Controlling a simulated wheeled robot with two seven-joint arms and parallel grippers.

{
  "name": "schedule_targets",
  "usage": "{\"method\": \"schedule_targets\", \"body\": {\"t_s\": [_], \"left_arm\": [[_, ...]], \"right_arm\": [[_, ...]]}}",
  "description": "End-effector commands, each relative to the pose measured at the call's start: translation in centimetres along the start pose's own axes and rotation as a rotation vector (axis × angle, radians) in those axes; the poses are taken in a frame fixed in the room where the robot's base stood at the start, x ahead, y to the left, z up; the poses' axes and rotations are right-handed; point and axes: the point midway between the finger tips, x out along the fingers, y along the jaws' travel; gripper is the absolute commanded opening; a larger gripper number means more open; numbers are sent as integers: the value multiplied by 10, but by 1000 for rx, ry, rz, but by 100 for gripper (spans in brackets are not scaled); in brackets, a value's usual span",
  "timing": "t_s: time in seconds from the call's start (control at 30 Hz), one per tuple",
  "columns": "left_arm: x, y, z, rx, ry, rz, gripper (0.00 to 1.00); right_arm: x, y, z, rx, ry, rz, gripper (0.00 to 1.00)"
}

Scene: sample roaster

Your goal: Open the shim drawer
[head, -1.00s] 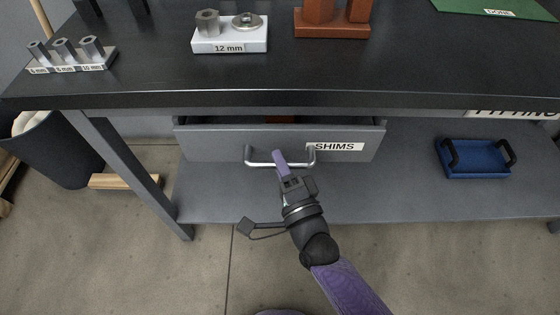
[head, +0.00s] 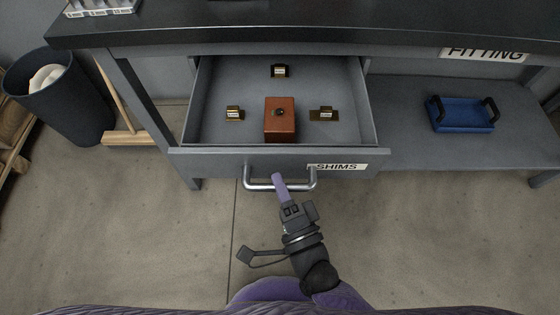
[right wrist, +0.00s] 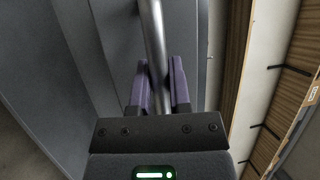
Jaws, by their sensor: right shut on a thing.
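The shim drawer (head: 190,160), grey with a "SHIMS" label, stands pulled well out from under the bench. My right gripper (head: 279,182) is shut on the silver bar handle (head: 262,187) on the drawer front. In the right wrist view the purple fingers (right wrist: 162,85) lie on both sides of the handle bar (right wrist: 153,35). My left gripper is not in view.
The dark bench top (head: 300,22) is above the drawer. A blue tray (head: 462,115) with black handles sits on the lower shelf (head: 400,150) at right. A dark bin (head: 62,100) stands at far left. The floor in front is clear.

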Motion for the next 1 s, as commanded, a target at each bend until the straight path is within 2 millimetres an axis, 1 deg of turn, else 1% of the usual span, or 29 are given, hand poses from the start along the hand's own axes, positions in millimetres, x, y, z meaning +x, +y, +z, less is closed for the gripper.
{"method": "schedule_targets", "body": {"t_s": [0.1, 0.23, 0.63, 0.67, 0.7, 0.77, 0.8, 0.83, 1.0], "left_arm": [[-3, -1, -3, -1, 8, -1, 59], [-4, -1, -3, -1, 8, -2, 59], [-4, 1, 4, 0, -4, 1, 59], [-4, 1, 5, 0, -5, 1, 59], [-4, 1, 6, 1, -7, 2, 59], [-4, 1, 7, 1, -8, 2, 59], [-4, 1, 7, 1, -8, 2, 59], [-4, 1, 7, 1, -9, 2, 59], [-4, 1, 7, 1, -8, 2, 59]], "right_arm": [[-10, -2, 4, -1, 0, 1, 0], [-16, -3, 6, -1, -1, 2, 0], [-18, -3, 7, -1, 0, 1, 0], [-18, -3, 7, -1, 0, 1, 25], [-18, -3, 7, -1, 0, 1, 34], [-18, -3, 7, -1, 0, 1, 46], [-18, -3, 7, -1, 0, 1, 55], [-18, -3, 7, -1, 0, 1, 58], [-18, -3, 7, -1, 0, 0, 58]]}}
